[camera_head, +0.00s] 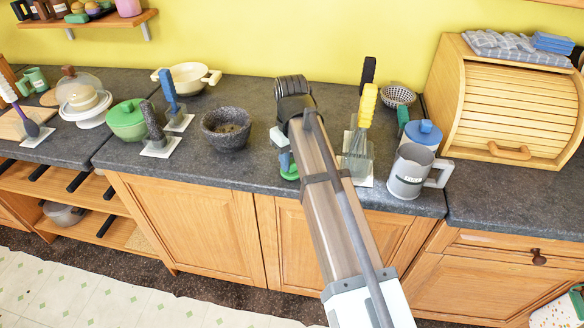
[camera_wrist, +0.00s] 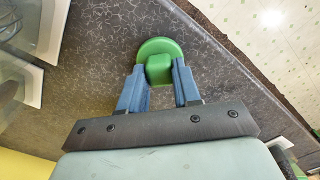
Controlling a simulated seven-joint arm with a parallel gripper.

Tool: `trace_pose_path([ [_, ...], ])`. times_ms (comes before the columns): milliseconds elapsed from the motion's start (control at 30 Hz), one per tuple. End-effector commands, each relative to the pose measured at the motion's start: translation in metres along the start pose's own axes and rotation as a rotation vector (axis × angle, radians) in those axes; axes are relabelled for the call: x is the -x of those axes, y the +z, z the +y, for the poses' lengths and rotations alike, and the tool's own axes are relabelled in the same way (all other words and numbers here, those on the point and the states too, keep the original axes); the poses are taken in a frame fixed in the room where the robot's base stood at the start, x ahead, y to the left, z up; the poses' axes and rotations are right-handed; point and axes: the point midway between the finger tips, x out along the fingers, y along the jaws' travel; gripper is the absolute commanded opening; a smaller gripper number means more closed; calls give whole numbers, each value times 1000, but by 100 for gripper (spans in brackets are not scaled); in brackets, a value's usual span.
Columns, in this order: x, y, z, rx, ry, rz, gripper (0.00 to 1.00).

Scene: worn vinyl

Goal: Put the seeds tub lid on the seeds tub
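A green lid (camera_head: 290,173) with a block-shaped knob is at the counter's front edge, under my gripper. In the wrist view the lid (camera_wrist: 159,47) shows as a round disc. My gripper (camera_wrist: 159,66) has its blue fingers on both sides of the knob, with no visible gap, so it looks shut on it. I cannot tell whether the lid touches the counter. No tub is readable as the seeds tub. A tub with a blue lid (camera_head: 423,132) stands at the right, partly behind a grey handled jug (camera_head: 408,172) whose label I cannot read.
A clear container (camera_head: 356,160) with a yellow-handled utensil stands right of my gripper. A wooden bread bin (camera_head: 510,105) fills the right back. Bare counter (camera_head: 225,168) lies before the mortar.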

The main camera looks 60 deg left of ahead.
Motion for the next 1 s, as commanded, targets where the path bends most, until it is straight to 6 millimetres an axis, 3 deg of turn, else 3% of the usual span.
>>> trace_pose_path([
  [333,0,0,0,0,0,0,0],
  [1000,4,0,0,0,0,0,0],
])
